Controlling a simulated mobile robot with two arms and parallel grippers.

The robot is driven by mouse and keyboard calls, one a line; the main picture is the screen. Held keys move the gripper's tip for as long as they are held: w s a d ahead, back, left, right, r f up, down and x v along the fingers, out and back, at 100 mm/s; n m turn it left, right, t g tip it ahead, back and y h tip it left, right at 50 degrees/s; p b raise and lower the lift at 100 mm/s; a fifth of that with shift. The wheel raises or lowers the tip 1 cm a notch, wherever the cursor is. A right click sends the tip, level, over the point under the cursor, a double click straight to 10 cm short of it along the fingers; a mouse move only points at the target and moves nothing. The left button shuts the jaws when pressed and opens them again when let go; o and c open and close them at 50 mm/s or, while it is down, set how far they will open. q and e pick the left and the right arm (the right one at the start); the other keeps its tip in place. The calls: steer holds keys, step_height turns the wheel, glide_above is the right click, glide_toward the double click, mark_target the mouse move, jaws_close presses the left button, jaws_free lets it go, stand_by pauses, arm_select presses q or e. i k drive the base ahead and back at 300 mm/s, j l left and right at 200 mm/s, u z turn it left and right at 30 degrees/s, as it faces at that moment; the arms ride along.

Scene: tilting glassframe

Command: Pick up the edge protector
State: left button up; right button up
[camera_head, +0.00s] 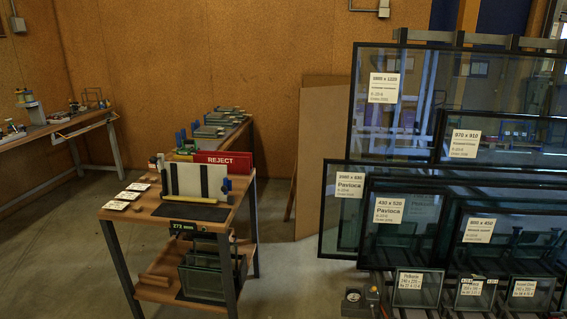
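No piece is clearly marked as the edge protector. A long pale yellow strip (191,211) lies along the front of the top of a wooden cart (142,212), in front of an upright pale panel (184,181) with dark vertical bars; I cannot tell if this strip is the edge protector. Brown pieces (155,279) lie on the cart's lower shelf, too small to identify. Neither of my grippers is in view.
The cart carries a red REJECT sign (222,164), white cards (123,196) and a 273 mm label (186,227). Labelled glass panes (403,212) fill the right side. Workbenches (62,128) stand behind at left. Floor left of the cart (55,245) is clear.

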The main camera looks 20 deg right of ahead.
mark_target(466, 278)
steer(key=l+z, duration=0.1)
steer(key=z, duration=0.35)
steer(key=l+z, duration=0.15)
steer(key=z, duration=0.3)
steer(key=i+z, duration=0.1)
steer(key=z, duration=0.4)
steer(key=i+l+z, duration=0.1)
steer(key=z, duration=0.35)
steer(key=i+u, duration=0.1)
steer(key=i, duration=0.9)
